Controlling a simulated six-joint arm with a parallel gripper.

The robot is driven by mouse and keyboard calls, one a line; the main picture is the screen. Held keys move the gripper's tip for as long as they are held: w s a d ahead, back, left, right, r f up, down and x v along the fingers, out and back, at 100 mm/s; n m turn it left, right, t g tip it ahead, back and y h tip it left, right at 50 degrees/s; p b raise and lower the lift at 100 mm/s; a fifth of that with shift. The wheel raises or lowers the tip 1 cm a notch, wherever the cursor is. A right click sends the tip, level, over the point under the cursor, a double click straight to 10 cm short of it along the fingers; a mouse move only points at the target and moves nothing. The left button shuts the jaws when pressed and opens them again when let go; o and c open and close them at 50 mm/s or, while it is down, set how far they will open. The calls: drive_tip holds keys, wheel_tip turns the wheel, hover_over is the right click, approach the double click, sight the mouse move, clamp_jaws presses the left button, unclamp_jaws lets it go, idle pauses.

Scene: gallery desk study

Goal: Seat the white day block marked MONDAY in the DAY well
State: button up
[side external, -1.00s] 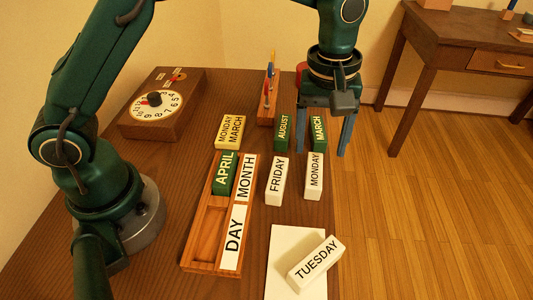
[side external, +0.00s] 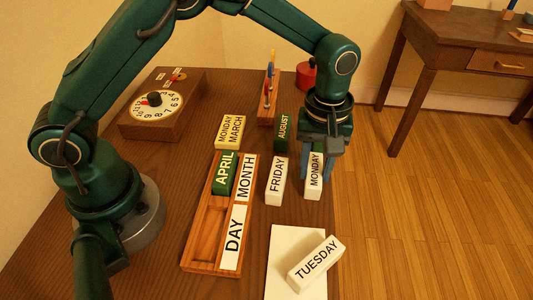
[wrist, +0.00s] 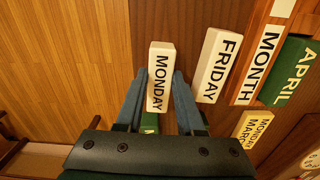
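The white MONDAY block (side external: 314,182) stands at the right edge of the desk, right of the white FRIDAY block (side external: 275,181). My gripper (side external: 318,172) is open and low over it. In the wrist view my two blue fingers (wrist: 157,98) lie on either side of the MONDAY block (wrist: 161,62), near its lower half; I cannot tell whether they touch it. The wooden tray (side external: 187,262) holds the green APRIL block (side external: 224,174) in the well beside the MONTH label (side external: 246,178). The well (side external: 207,232) beside the DAY label (side external: 234,237) is empty.
The white TUESDAY block (side external: 315,263) lies askew on a white pad (side external: 290,238) at the front. A yellow block (side external: 229,132) and the green AUGUST block (side external: 283,131) stand behind the tray. A green block is mostly hidden behind my gripper. The dial box (side external: 160,106) is back left.

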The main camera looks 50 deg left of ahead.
sight(313, 170)
clamp_jaws()
drive_tip(key=shift+r, duration=0.5)
drive_tip(key=r, duration=0.3)
drive_tip(key=shift+a+r, duration=0.3)
drive_tip(key=shift+r, duration=0.05)
drive_tip(key=a+r, duration=0.6)
drive_tip(key=a, duration=0.4)
drive_tip(key=s+a+r, duration=0.1)
drive_tip(key=s+a, duration=0.1)
drive_tip(key=s, duration=1.5)
drive_tip(key=shift+n, duration=0.4)
drive_tip(key=s+d+f, duration=0.1)
drive_tip(key=d+f, duration=0.1)
drive_tip(key=d, duration=0.1)
drive_tip(key=s+d+f, duration=0.2)
drive_tip(key=d, duration=0.2)
drive_tip(key=s+d+f, duration=0.1)
drive_tip(key=d+f, duration=0.1)
drive_tip(key=d, duration=0.1)
drive_tip(key=shift+s+d+f, duration=0.25)
drive_tip(key=shift+d, duration=0.1)
drive_tip(key=shift+d+f, duration=0.1)
drive_tip(key=shift+f, duration=1.95)
